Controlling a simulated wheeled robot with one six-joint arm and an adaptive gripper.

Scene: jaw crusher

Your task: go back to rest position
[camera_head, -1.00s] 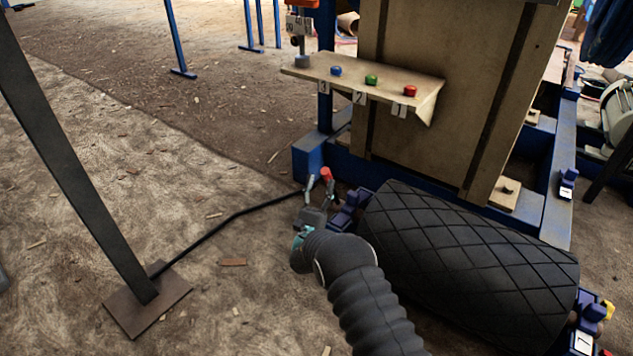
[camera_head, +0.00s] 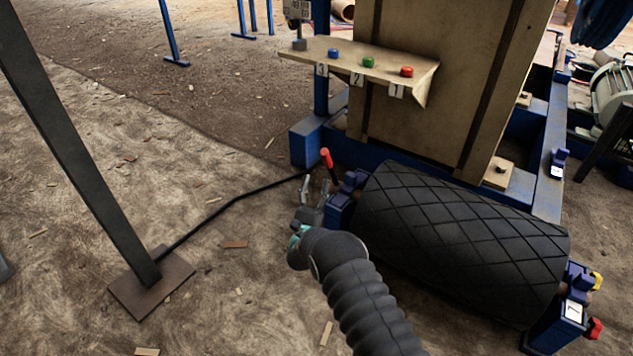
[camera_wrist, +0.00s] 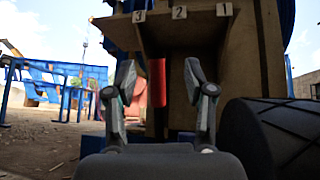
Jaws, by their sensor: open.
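My gripper (camera_head: 313,190) is near the middle of the head view, low in front of the blue machine frame and left of the black roller. Its two fingers are spread, with nothing seen held between them in the wrist view (camera_wrist: 160,85). A red handle (camera_head: 327,158) stands just beyond the fingertips. In the wrist view the red handle (camera_wrist: 157,82) shows upright in the gap between the fingers, seemingly behind them. My dark ribbed arm runs down to the bottom edge of the head view.
The black roller (camera_head: 460,245) lies close on the right. A wooden shelf (camera_head: 380,72) with blue, green and red buttons juts out above. A dark post (camera_head: 85,150) on a base plate stands left, with a black cable (camera_head: 235,208) on the ground. Open ground lies left.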

